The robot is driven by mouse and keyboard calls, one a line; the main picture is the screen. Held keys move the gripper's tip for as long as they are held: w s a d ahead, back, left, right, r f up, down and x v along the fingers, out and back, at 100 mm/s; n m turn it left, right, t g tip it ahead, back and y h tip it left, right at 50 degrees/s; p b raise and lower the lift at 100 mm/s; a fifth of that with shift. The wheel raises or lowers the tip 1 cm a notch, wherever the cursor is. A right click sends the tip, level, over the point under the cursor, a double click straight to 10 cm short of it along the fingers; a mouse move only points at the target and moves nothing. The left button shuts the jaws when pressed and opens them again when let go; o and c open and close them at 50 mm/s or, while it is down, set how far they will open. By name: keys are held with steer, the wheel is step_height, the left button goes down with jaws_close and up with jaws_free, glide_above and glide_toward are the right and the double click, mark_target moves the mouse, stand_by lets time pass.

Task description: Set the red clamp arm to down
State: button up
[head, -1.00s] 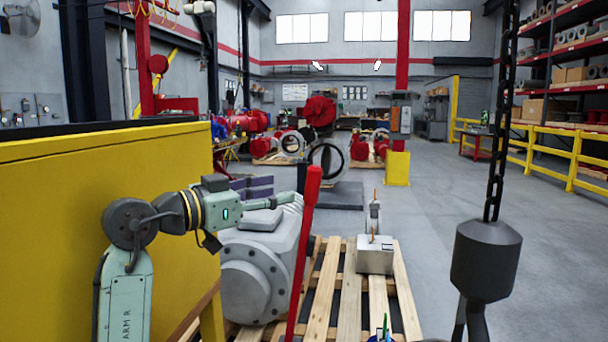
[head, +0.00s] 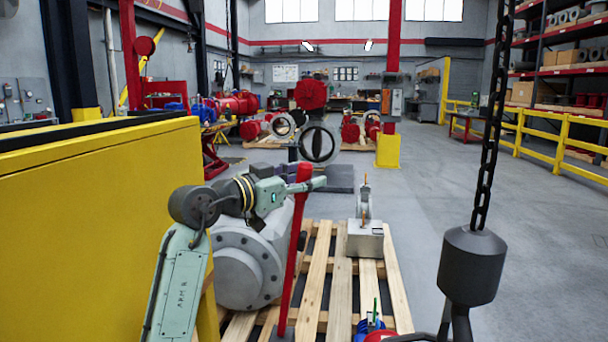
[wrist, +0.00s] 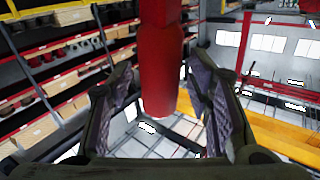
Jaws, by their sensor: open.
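The red clamp arm (head: 291,255) is a long red bar standing nearly upright, leaning slightly right at its top, in the middle of the head view. My gripper (head: 319,184) is at its upper end in that view, its fingers crossing the bar just below the top. In the wrist view the red clamp arm (wrist: 165,60) comes down from the top edge between my two open, dark-padded fingers, its rounded end showing. Gaps show on both sides of the bar, so the fingers do not look closed on it. The lower end is small and its mount is unclear.
A grey flanged housing (head: 243,264) stands beside the bar on a wooden pallet (head: 341,270). A grey block with an upright fitting (head: 364,237) sits to the right. A yellow panel (head: 90,230) fills the left. A dark hook block (head: 471,266) hangs on a chain at right.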

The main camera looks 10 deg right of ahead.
steer(key=shift+c, duration=0.3)
jaws_close()
stand_by(0.3)
stand_by(0.3)
